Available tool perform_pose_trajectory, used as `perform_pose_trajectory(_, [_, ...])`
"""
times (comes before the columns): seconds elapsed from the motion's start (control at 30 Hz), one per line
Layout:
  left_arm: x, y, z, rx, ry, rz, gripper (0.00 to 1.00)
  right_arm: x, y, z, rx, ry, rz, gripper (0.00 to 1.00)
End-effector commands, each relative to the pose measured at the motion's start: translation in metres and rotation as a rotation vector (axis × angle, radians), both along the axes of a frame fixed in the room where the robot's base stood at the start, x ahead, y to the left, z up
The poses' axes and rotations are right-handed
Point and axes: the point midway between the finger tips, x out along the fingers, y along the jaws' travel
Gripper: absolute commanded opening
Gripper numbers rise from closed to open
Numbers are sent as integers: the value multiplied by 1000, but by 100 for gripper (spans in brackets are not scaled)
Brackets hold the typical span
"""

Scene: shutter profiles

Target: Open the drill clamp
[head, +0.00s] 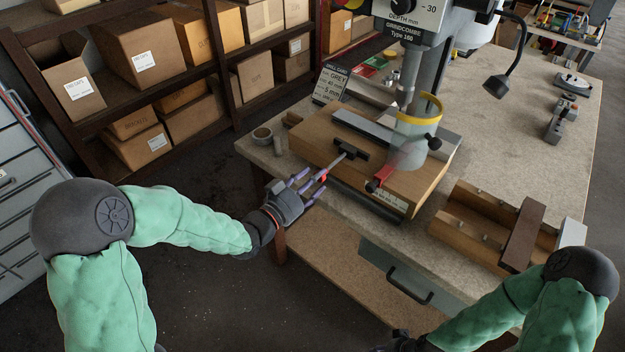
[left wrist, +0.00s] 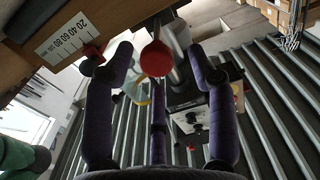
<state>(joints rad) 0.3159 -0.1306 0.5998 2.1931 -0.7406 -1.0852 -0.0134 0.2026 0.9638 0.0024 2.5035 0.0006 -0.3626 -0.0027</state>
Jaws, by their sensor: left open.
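The drill clamp (head: 347,152) is a dark bracket on the wooden drill fixture (head: 425,183). A thin pale lever runs from it down to the left, ending in a red knob (head: 323,175). My left gripper (head: 309,183) is at the fixture's left front edge, its purple fingers spread around the knob. In the left wrist view the red knob (left wrist: 156,58) sits between the open fingers (left wrist: 158,75), with no clear contact. My right gripper (head: 402,342) is a dark shape at the bottom edge, mostly cut off; its fingers cannot be made out.
The drill press (head: 412,25) stands over the fixture, with a clear yellow-rimmed guard (head: 415,135). A red stop (head: 380,178) with a black knob is on the fixture's front. A wooden tray (head: 470,225) with dark profiles lies to the right. A drawer (head: 395,275) is below the bench.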

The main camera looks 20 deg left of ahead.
Motion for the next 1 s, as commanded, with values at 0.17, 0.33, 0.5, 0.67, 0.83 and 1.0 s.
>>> perform_pose_trajectory(0.17, [-5, 2, -1, 1, 2, 1, 57, 0, 0, 0, 0, 0, 0, 46])
perform_pose_trajectory(0.33, [-27, 11, -1, 0, 2, 4, 57, 0, 0, 0, 0, 0, 0, 46])
perform_pose_trajectory(0.5, [-59, 24, -1, 1, 2, 6, 57, 0, 0, 0, 0, 0, 0, 46])
perform_pose_trajectory(0.67, [-84, 32, -1, 2, 2, 6, 57, 0, 0, 0, 0, 0, 0, 46])
perform_pose_trajectory(0.83, [-102, 39, -1, 0, 1, 5, 57, 0, 0, 0, 0, 0, 0, 46])
perform_pose_trajectory(1.0, [-111, 41, -1, 1, 1, 2, 57, 0, 0, 0, 0, 0, 0, 46])
